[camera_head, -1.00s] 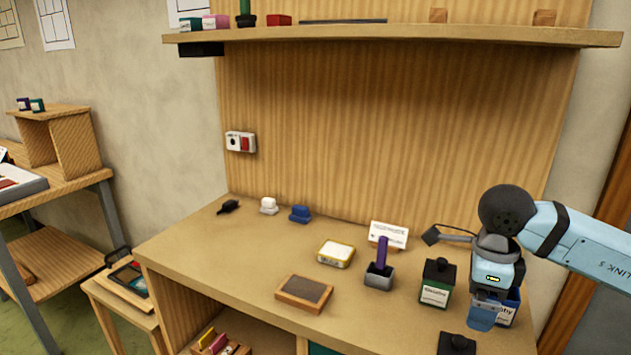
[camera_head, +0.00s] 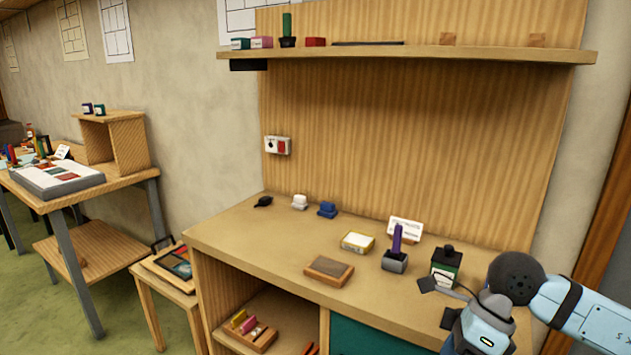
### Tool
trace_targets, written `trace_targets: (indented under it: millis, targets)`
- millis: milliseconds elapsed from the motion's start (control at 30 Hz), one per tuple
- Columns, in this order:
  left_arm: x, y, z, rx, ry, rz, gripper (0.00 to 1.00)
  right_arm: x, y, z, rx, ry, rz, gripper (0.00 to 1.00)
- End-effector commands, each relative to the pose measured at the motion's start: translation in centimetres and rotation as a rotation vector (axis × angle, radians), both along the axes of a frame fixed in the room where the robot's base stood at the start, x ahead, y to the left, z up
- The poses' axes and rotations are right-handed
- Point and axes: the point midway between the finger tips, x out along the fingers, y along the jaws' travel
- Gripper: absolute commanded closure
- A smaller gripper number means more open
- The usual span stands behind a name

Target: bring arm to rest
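My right arm (camera_head: 590,318) comes in from the right edge, bent at a dark round joint. My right gripper (camera_head: 482,336) hangs at the bottom edge, in front of the workbench's right end. My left gripper is not in view.
A shelf (camera_head: 480,54) runs above. Floor is free at left.

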Motion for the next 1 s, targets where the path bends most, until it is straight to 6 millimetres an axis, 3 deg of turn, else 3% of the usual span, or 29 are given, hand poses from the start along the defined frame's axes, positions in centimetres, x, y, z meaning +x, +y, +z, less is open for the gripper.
trace_targets:
  millis: [100, 200, 300, 400, 533, 667, 800, 967, 1000]
  targets:
    - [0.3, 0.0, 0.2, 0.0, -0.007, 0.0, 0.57, -2.4, 5.1, -0.8, 0.261, 0.125, -0.026, 0.02]
    - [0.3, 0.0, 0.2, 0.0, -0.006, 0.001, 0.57, -4.2, 9.3, -0.4, 0.523, 0.265, -0.096, 0.02]
    - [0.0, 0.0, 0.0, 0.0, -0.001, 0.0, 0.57, -5.1, 12.4, 0.8, 0.794, 0.431, -0.223, 0.02]
    - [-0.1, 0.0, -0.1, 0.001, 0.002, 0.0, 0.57, -4.9, 13.9, 1.9, 1.04, 0.61, -0.397, 0.02]
    - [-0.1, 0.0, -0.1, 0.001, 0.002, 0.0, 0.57, -3.4, 13.7, 1.7, 1.313, 0.854, -0.691, 0.02]
    - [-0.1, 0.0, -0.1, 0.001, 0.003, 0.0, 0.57, -1.6, 11.7, -1.2, 1.514, 1.106, -1.055, 0.02]
    - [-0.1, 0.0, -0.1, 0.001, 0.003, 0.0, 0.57, -1.2, 8.4, -7.6, 1.63, 1.378, -1.516, 0.02]
    - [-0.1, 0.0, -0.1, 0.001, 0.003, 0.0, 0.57, -4.1, 5.2, -16.3, 1.608, 1.643, -2.033, 0.02]
    - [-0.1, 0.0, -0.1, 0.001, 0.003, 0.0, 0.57, -5.2, 4.6, -18.2, -1.566, -1.679, 2.119, 0.02]
